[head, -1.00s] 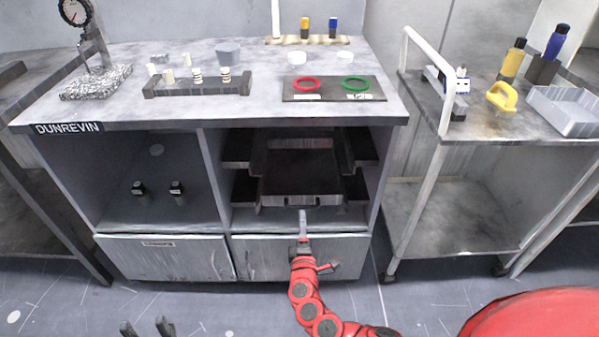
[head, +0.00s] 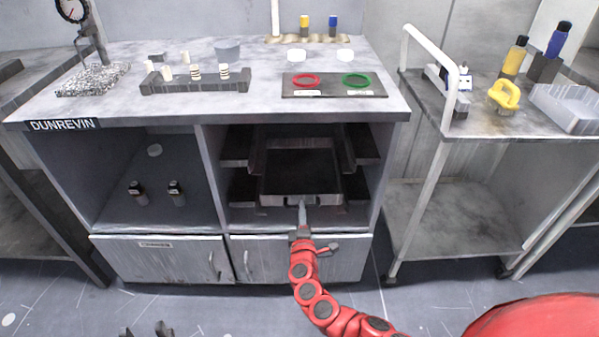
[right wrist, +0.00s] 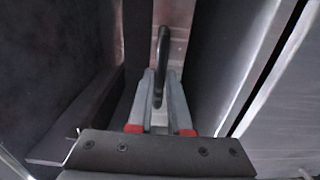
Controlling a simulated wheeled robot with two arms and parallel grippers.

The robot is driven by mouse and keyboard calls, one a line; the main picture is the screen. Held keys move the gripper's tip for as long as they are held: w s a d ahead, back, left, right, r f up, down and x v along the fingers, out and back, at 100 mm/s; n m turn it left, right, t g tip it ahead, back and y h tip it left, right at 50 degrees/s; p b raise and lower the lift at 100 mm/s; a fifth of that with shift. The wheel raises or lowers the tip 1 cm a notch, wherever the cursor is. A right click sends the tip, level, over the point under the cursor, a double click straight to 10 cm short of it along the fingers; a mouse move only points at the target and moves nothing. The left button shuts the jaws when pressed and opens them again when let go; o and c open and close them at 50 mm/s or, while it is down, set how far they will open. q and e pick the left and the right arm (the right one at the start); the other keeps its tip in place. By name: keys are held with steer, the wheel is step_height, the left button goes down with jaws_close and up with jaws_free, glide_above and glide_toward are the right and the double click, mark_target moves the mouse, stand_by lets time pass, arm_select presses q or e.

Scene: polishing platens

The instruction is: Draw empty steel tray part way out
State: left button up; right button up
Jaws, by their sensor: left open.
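The empty steel tray (head: 300,200) is a dark, shallow tray in the right-hand bay of the bench, between side rails. Its front faces me, with a handle in the middle. My right gripper (head: 302,204) is at the front of the tray, pointing into the bay. In the right wrist view, the dark handle (right wrist: 162,50) runs between the two grey fingers (right wrist: 160,85). The fingers lie close on either side of it; whether they press on it is unclear. My left gripper (head: 148,331) is open and empty at the bottom edge, low over the floor, only its tips showing.
Closed cabinet doors (head: 165,262) lie below the bays. Two dark bottles stand in the left bay. A peg rack (head: 200,88) and a mat with red and green rings (head: 333,91) are on the bench top. A trolley (head: 450,205) stands to the right. The floor in front is free.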

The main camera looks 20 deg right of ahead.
jaws_close()
steer(key=shift+s, duration=0.15)
steer(key=v, duration=1.1)
steer(key=shift+s+a, duration=0.2)
steer(key=shift+s, duration=0.1)
stand_by(0.8)
steer(key=o, duration=0.8)
jaws_free()
